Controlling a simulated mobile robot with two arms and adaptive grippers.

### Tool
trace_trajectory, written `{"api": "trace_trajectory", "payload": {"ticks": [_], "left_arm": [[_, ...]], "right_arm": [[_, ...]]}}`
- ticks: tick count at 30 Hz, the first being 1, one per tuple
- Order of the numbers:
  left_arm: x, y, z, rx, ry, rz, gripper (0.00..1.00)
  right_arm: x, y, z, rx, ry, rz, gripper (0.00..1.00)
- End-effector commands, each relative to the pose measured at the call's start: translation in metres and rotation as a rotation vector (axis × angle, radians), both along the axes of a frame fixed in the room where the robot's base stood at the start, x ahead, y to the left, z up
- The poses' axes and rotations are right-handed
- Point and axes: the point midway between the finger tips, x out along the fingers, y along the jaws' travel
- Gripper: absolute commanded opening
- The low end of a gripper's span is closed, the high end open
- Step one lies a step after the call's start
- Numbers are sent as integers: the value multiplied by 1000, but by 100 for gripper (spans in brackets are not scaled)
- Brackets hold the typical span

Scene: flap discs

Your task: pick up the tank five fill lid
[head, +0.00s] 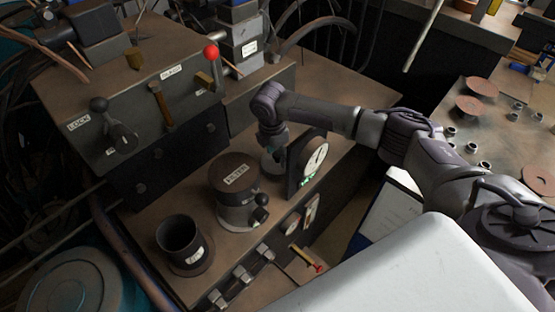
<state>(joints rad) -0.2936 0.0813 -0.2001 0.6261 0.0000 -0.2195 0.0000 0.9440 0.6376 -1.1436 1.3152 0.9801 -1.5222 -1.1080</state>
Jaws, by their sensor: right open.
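My right gripper (277,158) points down at the bench top, behind the round dial gauge (314,157), which partly hides it. It is open; its fingertips are dark and hard to make out. A small grey round thing (268,163) shows by the fingertips; I cannot tell whether they touch it or whether it is the fill lid. A squat cylinder (236,206) with a flat brown labelled top (233,171) stands left of the gripper, apart from it. A dark open cup (181,243) with a label stands nearer the front. My left gripper is not in view.
A side bench (459,150) on the right holds brown discs (481,87) and several small metal parts. A blue drum (75,288) stands lower left.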

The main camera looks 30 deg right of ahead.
Motion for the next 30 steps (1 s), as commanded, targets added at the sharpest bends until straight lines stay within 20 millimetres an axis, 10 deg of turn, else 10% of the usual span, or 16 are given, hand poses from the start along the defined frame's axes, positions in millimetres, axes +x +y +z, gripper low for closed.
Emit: {"api": "trace_trajectory", "payload": {"ticks": [6,17,30], "left_arm": [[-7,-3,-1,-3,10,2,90],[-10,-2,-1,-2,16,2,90],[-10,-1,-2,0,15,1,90]], "right_arm": [[0,0,-1,0,0,1,62],[0,0,-1,0,0,0,2],[1,0,19,2,-4,-1,0]]}}
